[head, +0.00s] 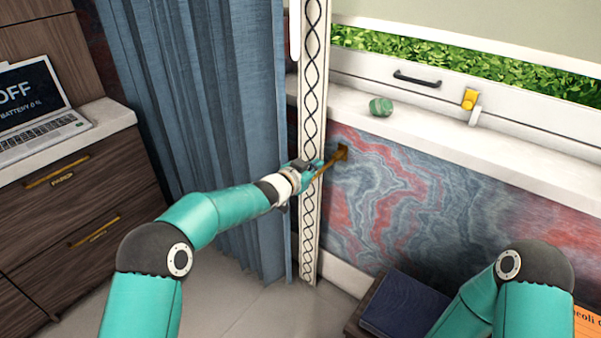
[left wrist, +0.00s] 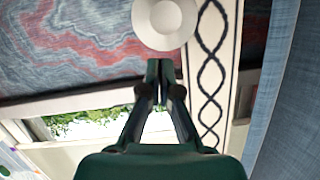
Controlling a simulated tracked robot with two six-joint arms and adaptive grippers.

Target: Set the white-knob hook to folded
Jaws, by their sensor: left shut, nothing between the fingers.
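The hook shows in the head view as a brass bar (head: 328,165) that sticks out from a small brass mount on the marbled wall panel, down and left toward my left gripper. Its white knob (left wrist: 165,22) is a round white disc at the top of the left wrist view, just beyond my fingertips. In the head view I cannot make the knob out; the gripper seems to cover it. My left gripper (head: 312,170) is at the bar's outer end. In the left wrist view its fingers (left wrist: 160,72) are together and empty. Whether they touch the knob is unclear. My right gripper is out of view.
A patterned white post (head: 310,120) and a blue curtain (head: 205,90) stand close by the left gripper. A white sill (head: 430,125) holds a green stone (head: 380,106). A dark blue book (head: 405,305) lies below. A laptop (head: 38,105) sits on the left cabinet.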

